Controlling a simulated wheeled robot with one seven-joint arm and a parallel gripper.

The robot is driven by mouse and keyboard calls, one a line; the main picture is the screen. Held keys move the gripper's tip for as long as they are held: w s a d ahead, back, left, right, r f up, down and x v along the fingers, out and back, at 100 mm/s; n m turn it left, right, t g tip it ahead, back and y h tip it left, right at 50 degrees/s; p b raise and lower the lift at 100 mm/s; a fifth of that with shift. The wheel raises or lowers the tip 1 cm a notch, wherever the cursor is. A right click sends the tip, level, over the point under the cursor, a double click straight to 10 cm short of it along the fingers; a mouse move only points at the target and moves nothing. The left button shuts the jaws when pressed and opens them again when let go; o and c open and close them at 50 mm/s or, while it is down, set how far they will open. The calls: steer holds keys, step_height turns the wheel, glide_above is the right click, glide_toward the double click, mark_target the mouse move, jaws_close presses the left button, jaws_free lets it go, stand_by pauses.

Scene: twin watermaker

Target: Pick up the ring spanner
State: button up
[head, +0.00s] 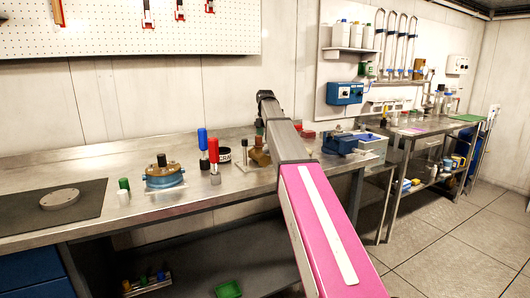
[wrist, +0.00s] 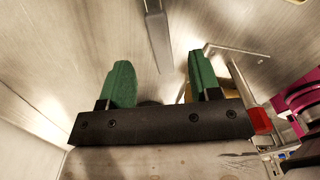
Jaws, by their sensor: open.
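I cannot make out a ring spanner for certain in either view. In the wrist view, a flat grey bar (wrist: 157,40) comes down from the top edge and ends between my green fingertips; I cannot tell whether it is the spanner. My gripper (wrist: 160,70) is open, its two green fingers wide apart, with no contact on the bar visible. In the head view my pink and grey arm reaches over the bench, and its far end hides part of the bench behind it; the fingers do not show clearly there.
The steel bench (head: 120,213) holds a blue and brass round device (head: 164,174), blue-topped (head: 203,149) and red-topped (head: 214,158) upright items, and a blue vise-like tool (head: 347,143). A pegboard (head: 110,32) with tools hangs behind. Bench space at front left is partly clear.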

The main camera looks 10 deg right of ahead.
mark_target(265, 148)
steer(key=shift+f, duration=3)
jaws_close()
